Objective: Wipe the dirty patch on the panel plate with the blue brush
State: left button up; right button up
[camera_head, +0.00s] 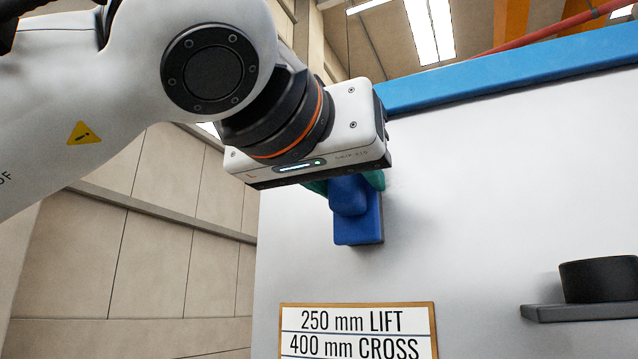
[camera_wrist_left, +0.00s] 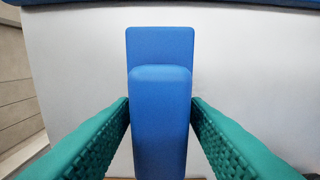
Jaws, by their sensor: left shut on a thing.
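My left gripper (camera_head: 347,184) reaches in from the upper left, its teal fingers shut on the handle of the blue brush (camera_head: 358,222). In the left wrist view, the fingers press both sides of the blue brush (camera_wrist_left: 160,120), and its flat block lies beyond the handle. The brush is held up at the pale panel plate (camera_head: 480,200); its far face seems at or very close to the surface, though contact cannot be told. I cannot make out a clear dirty patch; a faint smudge may show just right of the fingers. The area behind the brush is hidden.
A blue edge (camera_head: 500,70) runs along the panel's top. A framed sign (camera_head: 358,334) with lift and cross distances sits below the brush. A dark shelf (camera_head: 580,312) holding a black round object (camera_head: 598,280) juts out at lower right. The panel between is clear.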

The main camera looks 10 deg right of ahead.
pick_arm(q)
jog(key=shift+s+d, duration=0.75)
jog(key=shift+d, duration=0.3)
jog(key=shift+s+d, duration=0.75)
jog(key=shift+d, duration=0.3)
jog(key=shift+w+a, duration=1.4)
jog(key=shift+a, duration=0.55)
jog(key=shift+w+a, duration=1.4)
jog(key=shift+a, duration=0.5)
jog(key=shift+w+a, duration=1.4)
jog(key=shift+a, duration=0.55)
jog(key=shift+s, duration=0.15)
jog(key=shift+b+v, duration=0.5)
jog(key=shift+v, duration=2.25)
jog(key=v, duration=0.3)
jog(key=shift+s, duration=0.1)
